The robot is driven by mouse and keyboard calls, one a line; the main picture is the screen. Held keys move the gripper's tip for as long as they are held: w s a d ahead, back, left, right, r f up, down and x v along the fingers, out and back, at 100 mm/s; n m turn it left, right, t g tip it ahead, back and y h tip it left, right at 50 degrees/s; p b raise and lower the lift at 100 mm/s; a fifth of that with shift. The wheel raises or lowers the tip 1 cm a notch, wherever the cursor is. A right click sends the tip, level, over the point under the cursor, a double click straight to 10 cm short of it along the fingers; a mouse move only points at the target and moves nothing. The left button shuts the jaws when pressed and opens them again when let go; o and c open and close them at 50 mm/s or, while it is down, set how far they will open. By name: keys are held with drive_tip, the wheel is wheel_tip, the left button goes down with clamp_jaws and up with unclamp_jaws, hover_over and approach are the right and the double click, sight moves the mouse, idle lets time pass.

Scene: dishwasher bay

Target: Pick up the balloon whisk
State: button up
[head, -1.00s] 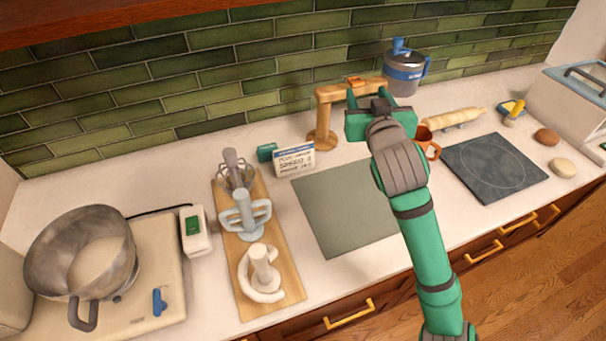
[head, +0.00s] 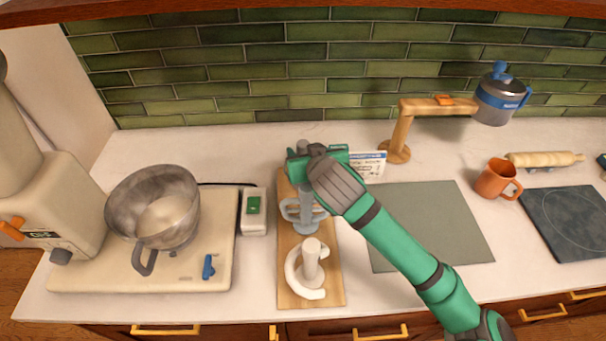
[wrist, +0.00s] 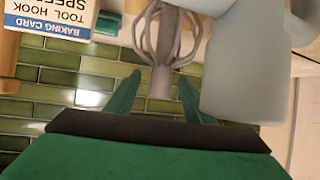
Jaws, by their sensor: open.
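The balloon whisk (wrist: 162,35), grey with looped wires, shows in the wrist view with its shank between my fingers. In the head view it is mostly hidden behind my gripper, with a grey tip (head: 303,145) showing. My gripper (wrist: 160,90) is open, one finger to each side of the shank; I cannot tell whether either touches it. In the head view my gripper (head: 318,153) is over the far end of the wooden board (head: 325,285).
A pale blue-grey beater (head: 304,213) stands close to the whisk and fills the right of the wrist view (wrist: 245,70). A white dough hook (head: 311,265) stands nearer on the board. A printed card (head: 370,163) and a wooden stand (head: 398,130) are to the right.

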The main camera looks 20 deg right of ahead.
drive_tip(key=shift+r+x, duration=0.2)
drive_tip(key=shift+x, duration=2.4)
drive_tip(key=shift+w, duration=0.15)
clamp_jaws()
drive_tip(key=shift+r, duration=0.1)
